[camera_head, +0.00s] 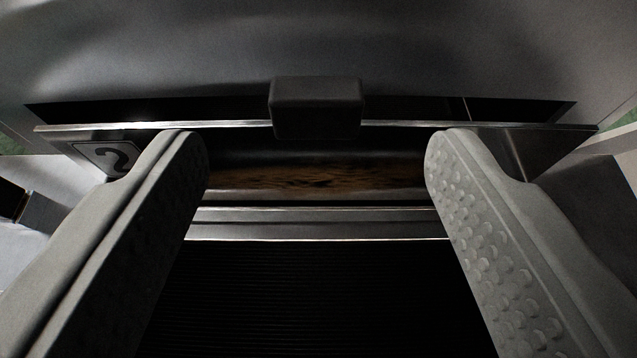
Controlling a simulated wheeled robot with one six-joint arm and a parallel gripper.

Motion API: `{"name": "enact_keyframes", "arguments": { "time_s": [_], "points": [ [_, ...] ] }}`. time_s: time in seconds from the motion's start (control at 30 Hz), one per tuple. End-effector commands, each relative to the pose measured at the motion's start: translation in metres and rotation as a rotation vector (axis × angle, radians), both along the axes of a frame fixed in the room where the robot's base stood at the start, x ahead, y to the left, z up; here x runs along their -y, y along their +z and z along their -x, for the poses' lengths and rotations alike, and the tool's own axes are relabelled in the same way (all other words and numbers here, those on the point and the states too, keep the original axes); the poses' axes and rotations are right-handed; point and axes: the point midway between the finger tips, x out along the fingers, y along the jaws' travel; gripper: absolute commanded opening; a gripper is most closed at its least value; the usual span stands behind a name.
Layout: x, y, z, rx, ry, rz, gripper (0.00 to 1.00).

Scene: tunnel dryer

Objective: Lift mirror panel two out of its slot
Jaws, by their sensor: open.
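Mirror panel two (540,145) lies across the upper part of the view as a wide metal plate with a bright upper edge. A label with a rotated "2" (108,157) is at its left end. A dark block-shaped handle (317,105) stands at the middle of that edge. My gripper (316,150) is open and empty. Its two fingers are spread wide to the left and right of the handle, with clear gaps on both sides. The handle appears just beyond the fingertips, untouched. The fingers hide parts of the plate's face.
A dark slot opening (520,108) runs behind the panel's edge, below a curved grey metal surface (320,40). A brown-stained band (320,180) and pale metal rails (315,215) show between the fingers. Below is a dark ribbed area (315,300).

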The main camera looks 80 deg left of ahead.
Motion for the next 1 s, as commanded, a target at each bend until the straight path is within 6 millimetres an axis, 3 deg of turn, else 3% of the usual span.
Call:
{"name": "enact_keyframes", "arguments": {
  "time_s": [0.3,0.5,0.97,1.0],
  "points": [
    [-0.047,-0.020,-0.009,-0.001,0.001,-0.001,0.62],
    [-0.066,-0.028,-0.013,0.000,0.001,0.000,0.62],
    [-0.074,-0.031,-0.014,0.000,0.000,0.000,0.62],
    [-0.074,-0.031,-0.014,0.000,0.000,0.000,0.54]
  ]
}}
